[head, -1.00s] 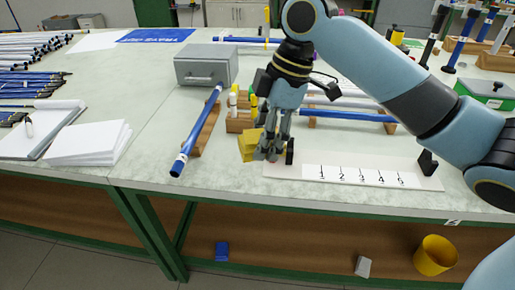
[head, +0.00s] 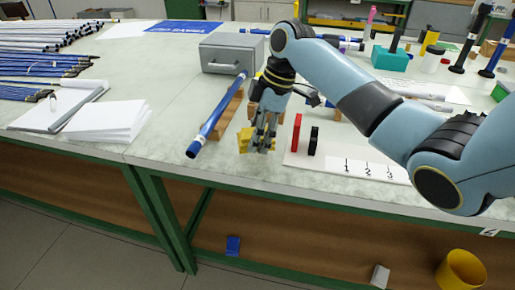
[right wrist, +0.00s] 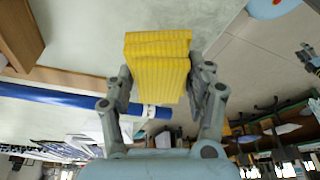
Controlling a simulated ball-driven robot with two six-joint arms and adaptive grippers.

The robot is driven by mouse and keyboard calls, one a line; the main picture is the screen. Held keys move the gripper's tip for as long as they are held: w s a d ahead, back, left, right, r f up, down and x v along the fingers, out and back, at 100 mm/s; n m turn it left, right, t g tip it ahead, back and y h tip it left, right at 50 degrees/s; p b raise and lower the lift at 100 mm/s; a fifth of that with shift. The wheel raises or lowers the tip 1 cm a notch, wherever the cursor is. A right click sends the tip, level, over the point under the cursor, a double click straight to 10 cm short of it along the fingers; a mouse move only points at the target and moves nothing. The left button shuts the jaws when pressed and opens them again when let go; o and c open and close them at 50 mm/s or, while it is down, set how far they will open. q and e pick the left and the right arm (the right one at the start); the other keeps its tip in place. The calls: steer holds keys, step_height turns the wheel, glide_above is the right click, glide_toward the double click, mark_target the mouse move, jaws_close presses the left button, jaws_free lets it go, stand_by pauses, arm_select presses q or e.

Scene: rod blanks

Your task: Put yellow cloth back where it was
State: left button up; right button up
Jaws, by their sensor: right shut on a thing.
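The yellow cloth (right wrist: 158,70) is a folded, ribbed block between the fingers of my right gripper (right wrist: 160,88) in the right wrist view. In the head view, my right gripper (head: 262,138) points down near the table's front edge, shut on the cloth (head: 245,139), which shows partly at its left side. The cloth is just right of the blue rod's front end; I cannot tell whether it touches the table. My left gripper is not in view.
A blue rod (head: 215,118) leans on a wooden rest (head: 231,107) to the left. A white numbered board (head: 325,164) with red (head: 297,132) and black (head: 314,140) uprights lies to the right. A grey box (head: 232,54) stands behind. Papers (head: 108,121) lie left, with bare tabletop (head: 165,125) between.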

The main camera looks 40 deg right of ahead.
mark_target(258, 158)
steer(key=shift+f, duration=1.95)
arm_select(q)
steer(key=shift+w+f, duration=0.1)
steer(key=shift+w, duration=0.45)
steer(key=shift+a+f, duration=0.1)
arm_select(e)
steer(key=shift+f, duration=0.2)
steer(key=shift+s+f+b, duration=0.25)
steer(key=shift+f+b, duration=0.05)
steer(key=shift+f, duration=0.05)
steer(key=o, duration=0.7)
steer(key=shift+s+f, duration=0.1)
steer(key=o, duration=0.4)
steer(key=shift+w+f, duration=0.15)
steer(key=shift+w, duration=0.05)
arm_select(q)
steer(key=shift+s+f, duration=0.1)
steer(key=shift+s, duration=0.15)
